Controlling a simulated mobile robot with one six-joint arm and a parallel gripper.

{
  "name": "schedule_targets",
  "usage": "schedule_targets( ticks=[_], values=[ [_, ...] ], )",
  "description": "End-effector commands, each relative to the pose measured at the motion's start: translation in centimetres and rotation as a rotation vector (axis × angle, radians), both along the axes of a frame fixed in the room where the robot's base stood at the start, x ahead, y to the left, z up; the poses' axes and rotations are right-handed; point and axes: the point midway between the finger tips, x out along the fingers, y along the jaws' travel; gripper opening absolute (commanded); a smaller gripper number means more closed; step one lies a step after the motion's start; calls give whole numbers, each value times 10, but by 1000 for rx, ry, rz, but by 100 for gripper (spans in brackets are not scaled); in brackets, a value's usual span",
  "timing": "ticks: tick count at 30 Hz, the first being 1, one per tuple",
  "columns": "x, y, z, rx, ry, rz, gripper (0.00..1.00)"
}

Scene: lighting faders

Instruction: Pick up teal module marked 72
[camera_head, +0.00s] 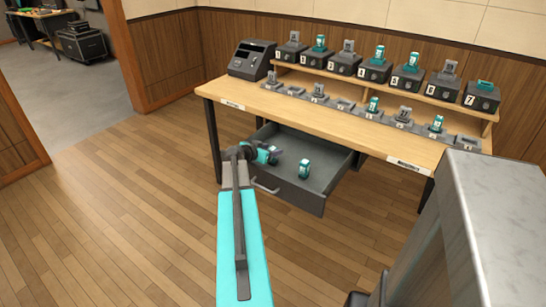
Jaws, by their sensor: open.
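Several small teal modules show, but their number marks are too small to read, so I cannot tell which is 72. One teal module (304,169) stands upright in the open grey drawer (318,197). Other teal modules sit on the shelf's black boxes, such as one at the left (320,43) and one farther right (411,62). Two more stand on the desk's lower row, one near the middle (374,104) and one at the right (437,123). My gripper (277,160) is small in view, open, over the drawer's left part, left of the drawer module and apart from it.
The wooden desk (262,108) carries a dark console (252,60) at its left. Numbered black boxes stand on the shelf, several with grey modules. The drawer juts out below the desktop. A grey block-like surface (500,195) fills the right foreground. Floor (110,220) is clear at left.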

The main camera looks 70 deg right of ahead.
Motion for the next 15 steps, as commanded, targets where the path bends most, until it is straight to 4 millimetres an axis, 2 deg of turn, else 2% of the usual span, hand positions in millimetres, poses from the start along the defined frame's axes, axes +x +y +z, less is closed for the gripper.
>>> schedule_targets(
  ticks=[9, 15],
  values=[
    [0, 0, 0, 0, 0, 0, 50],
    [1, 0, 0, 0, 0, 0, 16]
  ],
)
